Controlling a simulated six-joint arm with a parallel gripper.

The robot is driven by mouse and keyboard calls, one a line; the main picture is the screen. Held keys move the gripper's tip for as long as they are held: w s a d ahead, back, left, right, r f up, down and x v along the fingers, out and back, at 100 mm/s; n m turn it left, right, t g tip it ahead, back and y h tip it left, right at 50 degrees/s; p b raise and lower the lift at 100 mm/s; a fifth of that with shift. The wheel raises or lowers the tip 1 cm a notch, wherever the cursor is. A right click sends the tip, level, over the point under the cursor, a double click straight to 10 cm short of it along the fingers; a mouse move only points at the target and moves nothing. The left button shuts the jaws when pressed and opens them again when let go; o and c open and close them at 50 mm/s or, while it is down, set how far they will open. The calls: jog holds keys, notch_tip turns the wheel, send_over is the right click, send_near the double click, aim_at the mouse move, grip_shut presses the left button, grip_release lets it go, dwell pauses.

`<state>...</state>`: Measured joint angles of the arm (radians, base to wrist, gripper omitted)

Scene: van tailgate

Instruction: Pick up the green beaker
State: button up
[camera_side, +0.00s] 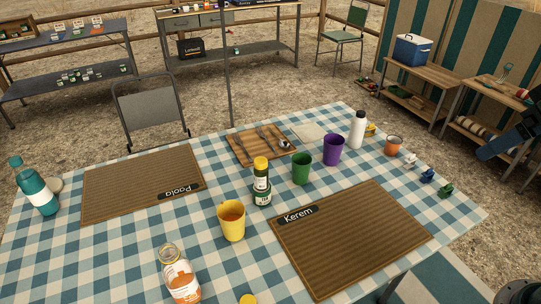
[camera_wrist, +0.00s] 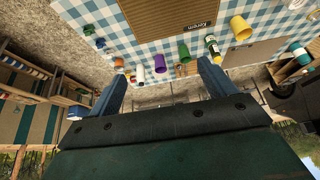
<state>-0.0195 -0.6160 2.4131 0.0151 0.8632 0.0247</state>
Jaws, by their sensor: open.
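The green beaker (camera_side: 301,169) stands upright on the blue checked tablecloth, just beyond the "Kerem" placemat. A purple beaker (camera_side: 333,149) stands close on its right, and a yellow-capped bottle (camera_side: 262,185) on its left. In the wrist view the green beaker (camera_wrist: 183,51) shows beyond the finger gap, towards the right finger, beside the purple beaker (camera_wrist: 160,65). My gripper (camera_wrist: 162,70) has its two blue fingers wide apart with nothing between them. It is well away from the beaker.
A yellow cup (camera_side: 232,222) stands nearer the front. A white bottle (camera_side: 357,131) and an orange cup (camera_side: 393,146) stand to the right of the purple beaker. A wooden board (camera_side: 240,147) with cutlery lies behind the green beaker. The "Kerem" placemat (camera_side: 350,245) is bare.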

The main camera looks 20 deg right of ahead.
jog(key=w+a, duration=0.1)
jog(key=w, duration=1.1)
jog(key=m+g, duration=0.1)
jog(key=m, duration=0.1)
send_over(301, 170)
jog(key=s, duration=0.3)
notch_tip(301, 170, down, 24)
jog(key=shift+w+d+h, duration=0.25)
jog(key=shift+d+h, duration=0.15)
jog(key=shift+d, duration=0.05)
jog(key=x, duration=0.8)
jog(key=shift+f, duration=0.25)
jog(key=shift+w+f, duration=0.1)
jog(key=shift+x, duration=2.45)
